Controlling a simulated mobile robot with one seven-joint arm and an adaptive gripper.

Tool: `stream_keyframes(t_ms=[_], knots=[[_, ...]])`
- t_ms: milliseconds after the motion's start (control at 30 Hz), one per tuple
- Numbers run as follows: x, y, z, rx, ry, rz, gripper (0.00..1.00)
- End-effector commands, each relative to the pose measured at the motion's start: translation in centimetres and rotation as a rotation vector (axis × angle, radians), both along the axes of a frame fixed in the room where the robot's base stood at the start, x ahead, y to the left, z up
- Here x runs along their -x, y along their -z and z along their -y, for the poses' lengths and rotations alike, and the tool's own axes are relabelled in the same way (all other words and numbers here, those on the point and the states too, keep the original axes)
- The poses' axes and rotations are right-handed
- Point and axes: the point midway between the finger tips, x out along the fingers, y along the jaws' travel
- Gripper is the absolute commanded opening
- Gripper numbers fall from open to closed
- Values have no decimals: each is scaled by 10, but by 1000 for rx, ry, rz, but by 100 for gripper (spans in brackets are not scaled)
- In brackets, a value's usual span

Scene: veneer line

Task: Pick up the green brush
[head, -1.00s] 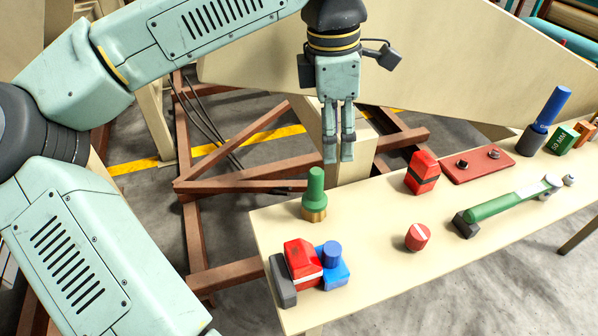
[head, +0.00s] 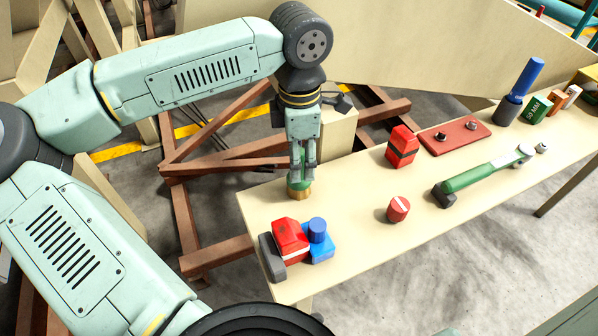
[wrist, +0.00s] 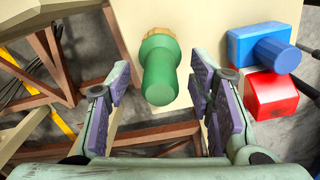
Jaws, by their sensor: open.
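The green brush (head: 298,187) stands upright on the beige table (head: 350,215) near its left end, with a green handle on top and a tan-gold base. My gripper (head: 303,172) is above and around its upper part in the head view, and its fingers hide much of the handle. In the wrist view the green brush (wrist: 158,72) shows ahead of and between the two open purple-padded fingers (wrist: 160,98). A gap shows on each side, so the fingers do not touch it there.
Close to the brush are a red block (head: 290,240), a blue piece (head: 318,238) and a dark grey block (head: 270,257). Farther right are a red-and-black block (head: 401,146), a red cylinder (head: 398,209), a green-handled tool (head: 470,178) and a red plate (head: 455,137).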

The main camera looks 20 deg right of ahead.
Motion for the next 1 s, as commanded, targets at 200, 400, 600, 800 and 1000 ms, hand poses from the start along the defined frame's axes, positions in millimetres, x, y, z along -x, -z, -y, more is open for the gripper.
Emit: stream_keyframes(t_ms=[200,400,600,800,1000], knots=[[0,1,0,0,0,1,48],[0,1,0,0,0,1,35],[0,1,0,0,0,1,22],[0,1,0,0,0,1,8],[0,1,0,0,-1,1,0]])
